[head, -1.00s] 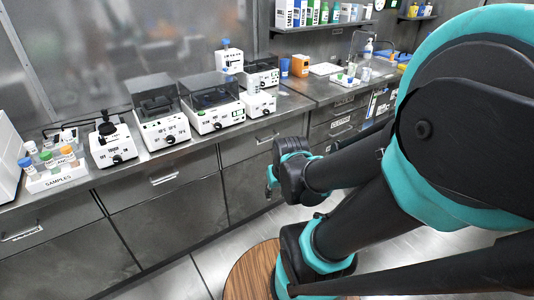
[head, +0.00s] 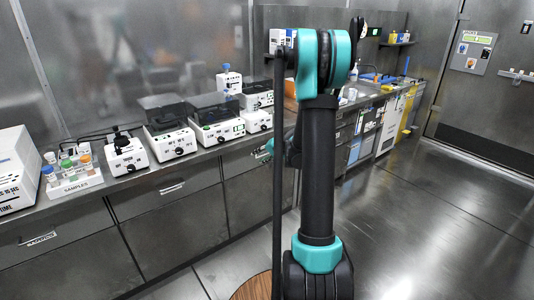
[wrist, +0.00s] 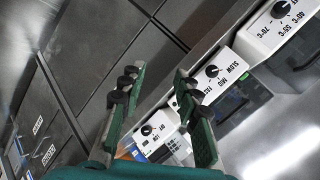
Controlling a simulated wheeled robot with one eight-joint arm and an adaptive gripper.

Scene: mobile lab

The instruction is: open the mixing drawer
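The counter's drawer fronts are grey steel and look closed. In the head view, one drawer (head: 160,200) with a bar handle (head: 171,188) lies below the middle devices. Another drawer (head: 60,236) with a labelled handle is at far left. I cannot read which one is the mixing drawer. In the wrist view, drawer fronts (wrist: 80,75) fill the left side, with small labels (wrist: 47,155) at lower left. My gripper (wrist: 160,78) has its two dark green fingers spread with nothing between them. In the head view it is mostly hidden behind my arm, near the counter front.
White devices with knobs (head: 168,143) line the counter. A samples rack (head: 75,186) and a white box (head: 15,185) stand at left. In the wrist view, a device with a speed knob (wrist: 213,72) is close to the fingers. Open floor (head: 420,220) lies to the right.

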